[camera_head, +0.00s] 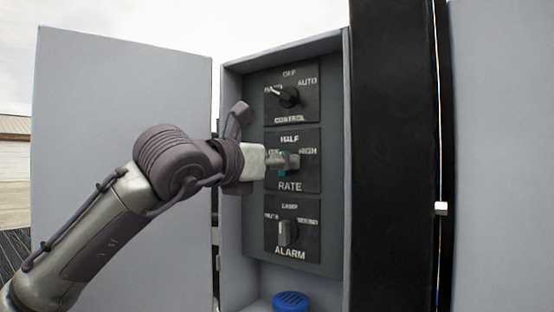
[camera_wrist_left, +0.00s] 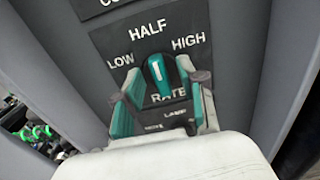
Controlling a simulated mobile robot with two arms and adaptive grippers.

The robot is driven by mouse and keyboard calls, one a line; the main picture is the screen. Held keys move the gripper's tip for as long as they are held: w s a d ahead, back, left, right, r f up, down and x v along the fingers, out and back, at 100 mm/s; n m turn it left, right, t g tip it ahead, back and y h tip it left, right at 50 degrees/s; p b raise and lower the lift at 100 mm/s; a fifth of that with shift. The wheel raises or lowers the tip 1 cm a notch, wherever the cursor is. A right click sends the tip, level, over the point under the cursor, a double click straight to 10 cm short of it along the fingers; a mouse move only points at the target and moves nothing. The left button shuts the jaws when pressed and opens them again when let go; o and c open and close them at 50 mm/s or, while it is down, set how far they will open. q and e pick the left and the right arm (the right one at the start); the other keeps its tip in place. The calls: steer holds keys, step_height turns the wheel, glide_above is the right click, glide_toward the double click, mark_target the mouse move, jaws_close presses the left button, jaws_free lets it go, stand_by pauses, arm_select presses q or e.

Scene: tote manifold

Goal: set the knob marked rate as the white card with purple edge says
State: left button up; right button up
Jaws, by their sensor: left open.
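The rate knob (camera_wrist_left: 157,70) sits on a dark plate marked LOW, HALF and HIGH. In the left wrist view it looks teal and dark with a white line, which points up toward HALF. My left gripper (camera_wrist_left: 164,88) is open, with its teal-padded fingers on either side of the knob. I cannot tell whether the pads touch it. In the head view my left gripper (camera_head: 283,163) reaches in from the left and partly hides the knob and the LOW label. The white card with purple edge is not in view. My right gripper is not in view.
Above is the control knob (camera_head: 287,97), pointing toward HAND; below is the alarm knob (camera_head: 284,233), pointing up toward LAMP. A blue round cap (camera_head: 290,300) is at the box's bottom. A grey open door (camera_head: 120,130) stands left; a black post (camera_head: 392,150) stands right.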

arm_select(q)
steer(key=shift+c, duration=0.3)
jaws_close()
steer(key=shift+s+d+m+b, duration=0.1)
steer(key=shift+m+b, duration=0.95)
steer(key=shift+m, duration=1.95)
steer(key=shift+s+m+b, duration=0.1)
steer(key=shift+m+b, duration=0.95)
steer(key=shift+m, duration=1.95)
steer(key=shift+o, duration=0.3)
jaws_free()
steer(key=shift+f, duration=0.1)
